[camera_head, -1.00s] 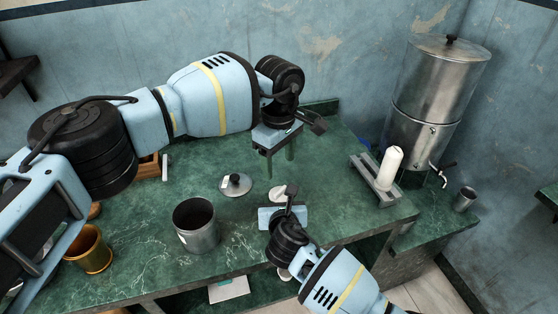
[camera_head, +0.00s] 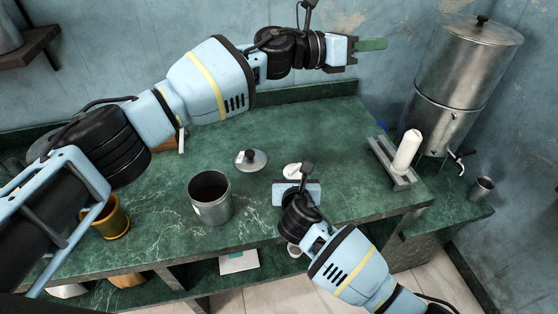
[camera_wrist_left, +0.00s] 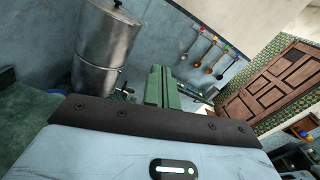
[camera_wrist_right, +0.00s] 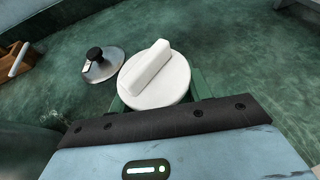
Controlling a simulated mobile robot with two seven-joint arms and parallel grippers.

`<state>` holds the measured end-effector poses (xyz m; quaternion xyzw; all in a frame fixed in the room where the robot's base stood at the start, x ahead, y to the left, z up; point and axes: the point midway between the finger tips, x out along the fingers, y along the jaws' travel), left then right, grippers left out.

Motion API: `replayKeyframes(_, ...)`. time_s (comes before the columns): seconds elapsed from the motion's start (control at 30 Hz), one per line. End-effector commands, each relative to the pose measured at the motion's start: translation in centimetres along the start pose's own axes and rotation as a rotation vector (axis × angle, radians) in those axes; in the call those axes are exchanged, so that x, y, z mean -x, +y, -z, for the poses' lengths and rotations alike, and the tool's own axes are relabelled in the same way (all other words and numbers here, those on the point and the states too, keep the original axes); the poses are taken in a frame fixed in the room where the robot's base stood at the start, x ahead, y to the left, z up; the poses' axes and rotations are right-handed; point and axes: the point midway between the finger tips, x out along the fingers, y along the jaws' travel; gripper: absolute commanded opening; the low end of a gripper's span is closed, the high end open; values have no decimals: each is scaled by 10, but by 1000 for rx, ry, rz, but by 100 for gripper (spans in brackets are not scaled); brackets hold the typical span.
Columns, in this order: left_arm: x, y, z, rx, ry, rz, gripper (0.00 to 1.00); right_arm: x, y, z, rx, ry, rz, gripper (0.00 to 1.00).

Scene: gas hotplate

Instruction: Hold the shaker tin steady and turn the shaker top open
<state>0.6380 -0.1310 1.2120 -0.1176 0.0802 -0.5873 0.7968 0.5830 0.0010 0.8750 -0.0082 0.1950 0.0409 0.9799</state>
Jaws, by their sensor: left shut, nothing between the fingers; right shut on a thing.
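The white round shaker top (camera_wrist_right: 155,80) with a raised ridge shows in the right wrist view. It also shows in the head view (camera_head: 292,170), just beyond my right gripper. My right gripper (camera_wrist_right: 158,92) is shut on the shaker, with a green finger on either side just below the top. The tin body is hidden under the top and behind the gripper, and I cannot tell whether the top is turned open. My left gripper (camera_head: 380,44) is shut and empty, raised high above the back of the counter and pointing right. Its green fingers (camera_wrist_left: 157,88) are together.
An open metal pot (camera_head: 210,198) stands on the green counter, with a black-knobbed lid (camera_head: 250,160) behind it. A brass pot (camera_head: 112,218) stands left. A white cylinder (camera_head: 406,150) rests on a grey stand at right. A large metal urn (camera_head: 460,80) stands beyond it.

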Motion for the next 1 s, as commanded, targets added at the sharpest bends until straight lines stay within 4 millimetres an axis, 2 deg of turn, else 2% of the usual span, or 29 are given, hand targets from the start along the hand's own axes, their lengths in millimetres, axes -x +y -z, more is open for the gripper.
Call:
replayKeyframes(0.1,15,30,-33,233,-188,-106,0,0,0,-1,0,-1,0,23)
replayKeyframes(0.2,34,60,-52,439,-336,-198,0,0,0,-1,0,-1,0,23)
replayKeyframes(0.33,64,102,-63,717,-508,-319,0,0,0,-1,0,-1,0,23)
replayKeyframes(0.43,89,133,-60,936,-624,-412,0,0,0,-1,0,-1,0,23)
replayKeyframes(0.57,123,168,-42,1228,-751,-536,0,0,0,-1,0,-1,0,23)
replayKeyframes(0.7,156,194,-9,1547,-854,-677,0,0,0,-1,0,-1,0,23)
replayKeyframes(0.87,187,205,40,1910,-917,-843,0,0,0,-1,0,-1,0,23)
replayKeyframes(1.0,209,198,84,2222,-915,-999,0,0,0,-1,0,-1,0,23)
